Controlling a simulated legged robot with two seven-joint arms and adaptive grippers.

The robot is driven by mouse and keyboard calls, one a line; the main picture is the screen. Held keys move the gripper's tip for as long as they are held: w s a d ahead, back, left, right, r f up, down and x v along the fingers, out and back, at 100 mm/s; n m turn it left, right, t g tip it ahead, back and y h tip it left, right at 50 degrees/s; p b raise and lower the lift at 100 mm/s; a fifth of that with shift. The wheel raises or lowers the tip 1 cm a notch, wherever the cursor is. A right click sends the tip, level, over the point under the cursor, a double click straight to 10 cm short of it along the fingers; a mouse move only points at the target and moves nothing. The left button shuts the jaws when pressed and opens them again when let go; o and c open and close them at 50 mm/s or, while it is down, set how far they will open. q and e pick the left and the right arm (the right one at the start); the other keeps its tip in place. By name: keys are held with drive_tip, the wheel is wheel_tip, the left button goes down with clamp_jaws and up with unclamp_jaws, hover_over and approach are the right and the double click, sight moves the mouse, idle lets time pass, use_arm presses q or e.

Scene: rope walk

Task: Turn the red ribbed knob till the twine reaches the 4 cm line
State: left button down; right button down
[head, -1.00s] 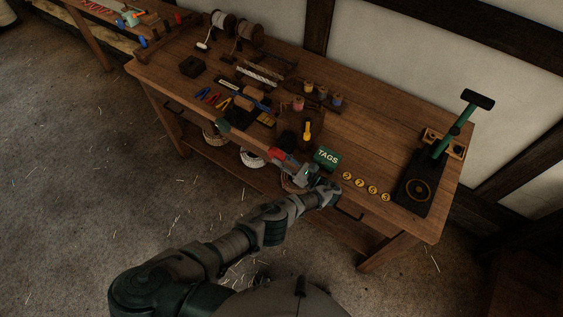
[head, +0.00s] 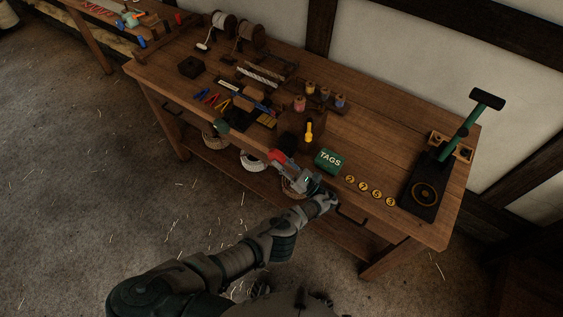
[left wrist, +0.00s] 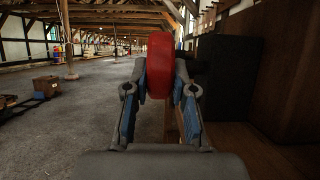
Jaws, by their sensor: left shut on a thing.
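The red ribbed knob (head: 277,156) sits at the front edge of the workbench, beside a dark block. In the left wrist view the knob (left wrist: 160,66) stands upright between the two fingers. My left gripper (head: 285,163) reaches it from the front and is shut on it; the blue-padded fingers of the left gripper (left wrist: 160,92) lie on either side of its lower part. The twine and the 4 cm line cannot be made out. My right gripper is not in view.
A green TAGS box (head: 329,161) and several round yellow number tags (head: 363,185) lie right of the knob. A press with a green lever (head: 462,130) stands at the right end. Spools (head: 224,24) stand at the back left. Baskets (head: 252,160) sit on the lower shelf.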

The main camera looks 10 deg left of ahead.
use_arm(q)
drive_tip(key=shift+d+f, duration=0.15)
drive_tip(key=shift+f, duration=0.05)
drive_tip(key=c, duration=1)
unclamp_jaws()
drive_tip(key=shift+o, duration=0.2)
drive_tip(key=shift+w+d, duration=0.1)
drive_tip(key=shift+r, duration=0.15)
